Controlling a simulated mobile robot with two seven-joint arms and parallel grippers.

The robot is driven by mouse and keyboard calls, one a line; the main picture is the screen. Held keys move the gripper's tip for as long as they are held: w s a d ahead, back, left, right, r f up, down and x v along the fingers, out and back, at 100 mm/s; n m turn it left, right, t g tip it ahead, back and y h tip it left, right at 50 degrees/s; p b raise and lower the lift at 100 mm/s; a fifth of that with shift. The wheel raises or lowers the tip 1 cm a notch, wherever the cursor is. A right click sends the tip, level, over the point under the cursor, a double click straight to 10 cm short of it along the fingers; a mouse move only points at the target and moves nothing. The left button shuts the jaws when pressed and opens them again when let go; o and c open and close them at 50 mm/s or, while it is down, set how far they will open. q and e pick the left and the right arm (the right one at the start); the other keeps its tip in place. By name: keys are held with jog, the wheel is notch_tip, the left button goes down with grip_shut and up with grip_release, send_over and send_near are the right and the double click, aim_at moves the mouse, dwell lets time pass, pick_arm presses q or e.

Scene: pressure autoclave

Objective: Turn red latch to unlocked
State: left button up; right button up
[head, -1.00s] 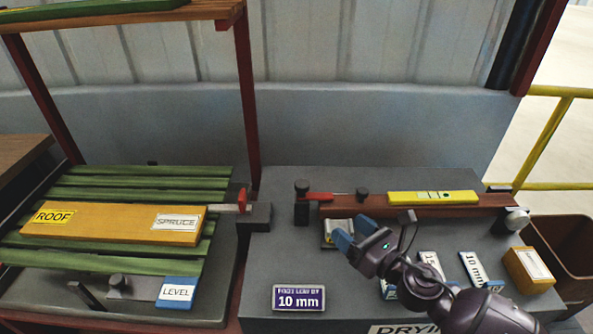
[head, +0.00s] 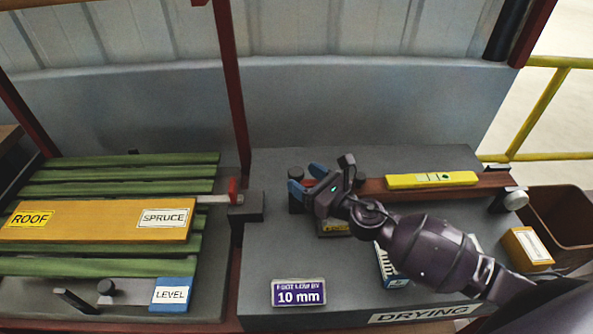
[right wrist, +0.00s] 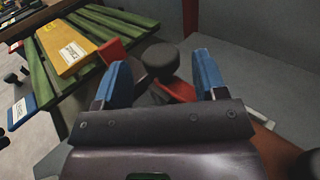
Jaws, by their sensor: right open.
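The red latch (right wrist: 180,90) lies beside a black round-topped knob (right wrist: 160,62), between the two blue fingers of my right gripper (right wrist: 163,82) in the right wrist view. The fingers are open, one on each side of the knob, and no grip shows. In the head view the right gripper (head: 304,180) is over the left end of the brown bar (head: 376,187) and hides the latch. Whether a finger touches the latch or knob cannot be told. My left gripper is not in view.
A second red piece (head: 233,190) stands at a grey block by the green slats (head: 120,265). A yellow level (head: 432,180) lies on the bar. A plank labelled SPRUCE (head: 100,221), a 10 mm sign (head: 299,292) and a brown bin (head: 568,215) are around.

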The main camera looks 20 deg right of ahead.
aim_at(302, 176)
jog(key=shift+x, duration=1.1)
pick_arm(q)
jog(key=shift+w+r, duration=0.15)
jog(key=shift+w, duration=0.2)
pick_arm(e)
jog(key=shift+w+a, duration=0.2)
jog(key=shift+w, duration=0.3)
jog(key=shift+c, duration=0.4)
grip_shut()
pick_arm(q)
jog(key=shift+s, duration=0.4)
